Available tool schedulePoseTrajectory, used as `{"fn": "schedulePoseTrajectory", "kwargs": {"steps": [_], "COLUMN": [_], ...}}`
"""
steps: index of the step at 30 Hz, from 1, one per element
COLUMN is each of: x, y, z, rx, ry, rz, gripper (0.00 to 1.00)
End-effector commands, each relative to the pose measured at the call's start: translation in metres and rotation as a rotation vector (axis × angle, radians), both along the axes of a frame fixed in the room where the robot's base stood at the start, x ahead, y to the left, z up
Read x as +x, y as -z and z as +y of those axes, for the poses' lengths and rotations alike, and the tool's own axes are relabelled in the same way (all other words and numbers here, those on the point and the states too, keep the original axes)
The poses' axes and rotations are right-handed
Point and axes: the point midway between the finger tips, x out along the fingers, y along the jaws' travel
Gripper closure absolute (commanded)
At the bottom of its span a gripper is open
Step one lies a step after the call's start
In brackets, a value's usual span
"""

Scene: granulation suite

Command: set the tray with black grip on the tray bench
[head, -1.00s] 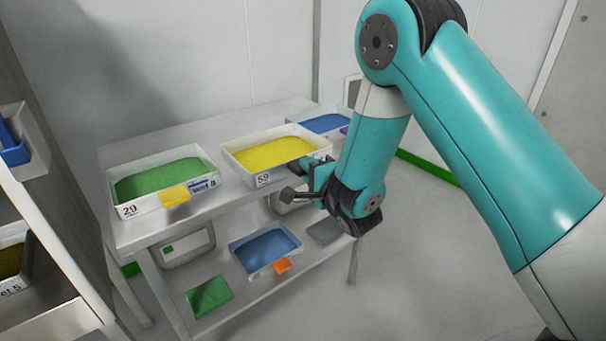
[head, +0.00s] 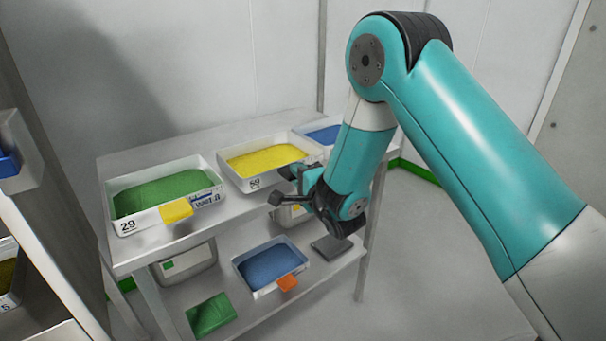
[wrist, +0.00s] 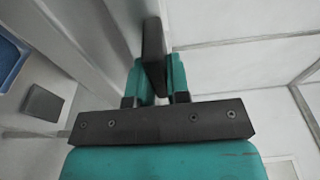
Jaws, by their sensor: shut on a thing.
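A white tray of yellow powder marked 59 (head: 254,184) is at the middle of the tray bench's (head: 145,255) top, between two other trays. It looks level and seems to rest on the top, but its underside contact is not clear. My gripper (head: 292,182) is at its front right side. In the wrist view the gripper (wrist: 153,85) is shut on a dark upright plate, the black grip (wrist: 153,45). In the head view the arm and fingers hide part of the tray's front right corner.
A green-powder tray marked 29 (head: 128,226) stands left on the top; a blue-powder tray (head: 318,134) stands at the right. The lower shelf holds a blue tray with an orange grip (head: 287,283), a green slab (head: 211,314) and a grey block (head: 331,247). A rack (head: 45,250) stands left.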

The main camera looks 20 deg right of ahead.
Motion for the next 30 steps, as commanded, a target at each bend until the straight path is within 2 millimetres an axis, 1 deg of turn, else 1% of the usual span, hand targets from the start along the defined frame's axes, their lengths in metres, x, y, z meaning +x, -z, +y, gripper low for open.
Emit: {"fn": "schedulePoseTrajectory", "kwargs": {"steps": [11,12,14,15,16,25,30], "x": [0.0003,0.0004,0.0003,0.0003,0.0003,-0.0009,-0.0082], "y": [0.0023,0.0024,0.0024,0.0025,0.0026,0.0043,0.0051], "z": [0.0010,0.0007,0.0004,0.0002,0.0001,-0.0005,0.0049], "rx": [0.002,0.001,0.001,0.001,0.000,0.000,0.001], "ry": [-0.001,-0.001,0.000,0.000,0.000,0.000,-0.011], "rz": [-0.003,-0.003,-0.003,-0.003,-0.003,0.002,0.001], "gripper": [1.00,0.81,0.67,0.58,0.54,0.54,0.54]}}
